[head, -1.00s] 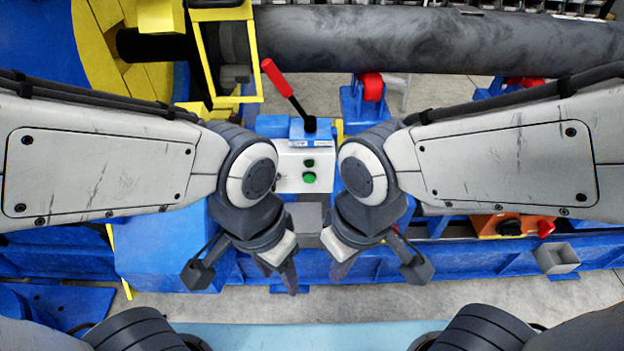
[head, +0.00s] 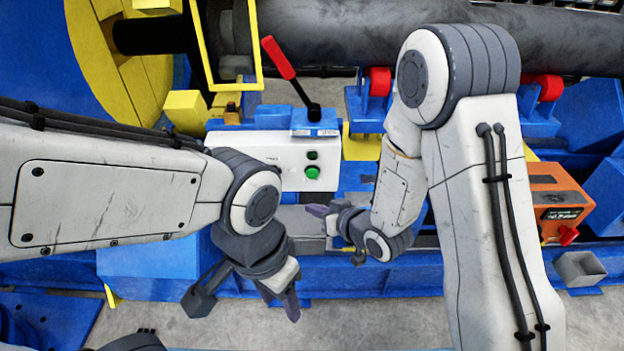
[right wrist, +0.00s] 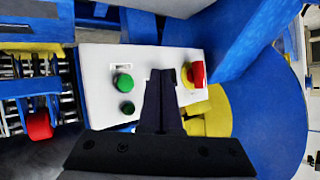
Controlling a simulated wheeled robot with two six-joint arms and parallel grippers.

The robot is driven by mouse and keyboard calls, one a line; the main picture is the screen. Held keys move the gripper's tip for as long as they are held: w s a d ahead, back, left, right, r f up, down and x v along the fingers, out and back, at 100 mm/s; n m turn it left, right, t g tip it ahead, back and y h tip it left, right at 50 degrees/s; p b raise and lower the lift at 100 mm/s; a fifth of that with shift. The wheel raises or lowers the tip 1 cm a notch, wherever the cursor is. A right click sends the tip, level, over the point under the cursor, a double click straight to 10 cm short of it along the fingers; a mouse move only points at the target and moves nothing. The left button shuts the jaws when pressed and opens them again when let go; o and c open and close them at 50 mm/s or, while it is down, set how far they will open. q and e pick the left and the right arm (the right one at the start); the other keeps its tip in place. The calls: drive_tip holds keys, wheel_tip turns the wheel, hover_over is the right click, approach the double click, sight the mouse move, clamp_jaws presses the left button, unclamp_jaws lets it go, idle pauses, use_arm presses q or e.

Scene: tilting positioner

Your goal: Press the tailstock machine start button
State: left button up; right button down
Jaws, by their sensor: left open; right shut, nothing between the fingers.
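A white control panel (head: 262,150) on the blue machine carries a bright green button (head: 313,172) with a smaller dark green button (head: 313,155) above it. In the right wrist view the panel (right wrist: 98,70) shows the bright green button (right wrist: 123,83), the darker one (right wrist: 128,108) and a red knob (right wrist: 194,74) on yellow. My right gripper (head: 320,211) is shut and empty, below the green buttons in the head view. In the right wrist view its fingertips (right wrist: 168,72) overlap the panel between the green button and red knob; contact cannot be told. My left gripper (head: 290,300) is open, lower down.
A red-handled lever (head: 278,58) rises behind the panel. A large dark cylinder (head: 340,36) lies across the back, near red rollers (head: 379,80). Floor shows in front.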

idle(0.3)
drive_tip(key=p, duration=0.2)
approach(308, 176)
drive_tip(key=shift+w+a+f, duration=0.65)
drive_tip(key=shift+a+f, duration=0.2)
drive_tip(key=shift+a, duration=0.05)
drive_tip(key=shift+w+a+f, duration=0.7)
drive_tip(key=shift+a+f, duration=0.1)
drive_tip(key=shift+a, duration=0.05)
drive_tip(key=shift+w, duration=0.1)
idle(0.6)
drive_tip(key=shift+w, duration=0.3)
drive_tip(key=shift+w, duration=0.45)
idle(0.6)
idle(0.3)
drive_tip(key=shift+s, duration=0.9)
